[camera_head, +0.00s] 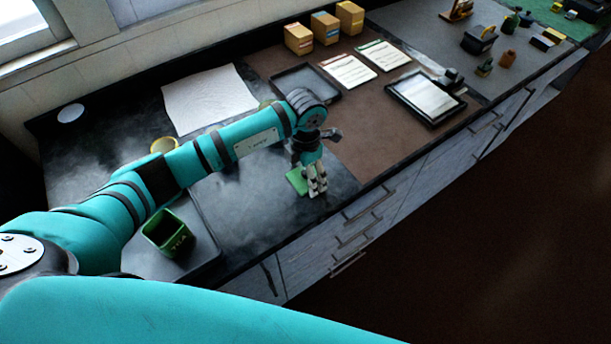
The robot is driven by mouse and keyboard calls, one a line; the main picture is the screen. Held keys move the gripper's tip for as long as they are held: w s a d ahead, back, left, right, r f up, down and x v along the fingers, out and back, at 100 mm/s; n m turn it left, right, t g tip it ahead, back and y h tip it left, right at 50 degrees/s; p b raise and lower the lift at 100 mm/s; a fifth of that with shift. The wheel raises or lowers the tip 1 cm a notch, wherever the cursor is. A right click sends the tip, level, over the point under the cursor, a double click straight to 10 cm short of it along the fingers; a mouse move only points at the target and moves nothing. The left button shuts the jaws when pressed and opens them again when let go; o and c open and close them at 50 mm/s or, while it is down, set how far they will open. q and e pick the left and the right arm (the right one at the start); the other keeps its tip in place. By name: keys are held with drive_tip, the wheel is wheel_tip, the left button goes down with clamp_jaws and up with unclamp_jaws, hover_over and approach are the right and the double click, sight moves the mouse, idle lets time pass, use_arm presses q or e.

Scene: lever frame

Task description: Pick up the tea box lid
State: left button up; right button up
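The green tea box (170,233), marked with lettering, stands open at the top on the dark tray at the lower left of the counter. A flat green piece, which looks like its lid (297,181), lies on the dark counter near the front edge. My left gripper (318,188) points down right beside the lid's right side, and its fingers cover part of it. The fingers look close together, but I cannot tell whether they touch or grip the lid. My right gripper is not in view.
A dark tray (214,257) lies under the tea box. A white cloth (206,97) and a yellow round item (163,145) lie behind my arm. Boxes (298,39), papers (349,71) and a tablet-like frame (427,97) are farther right. The counter's front edge is close to the gripper.

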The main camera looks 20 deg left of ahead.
use_arm(q)
drive_tip(key=c, duration=0.8)
drive_tip(key=shift+c, duration=0.2)
drive_tip(key=shift+r, duration=0.2)
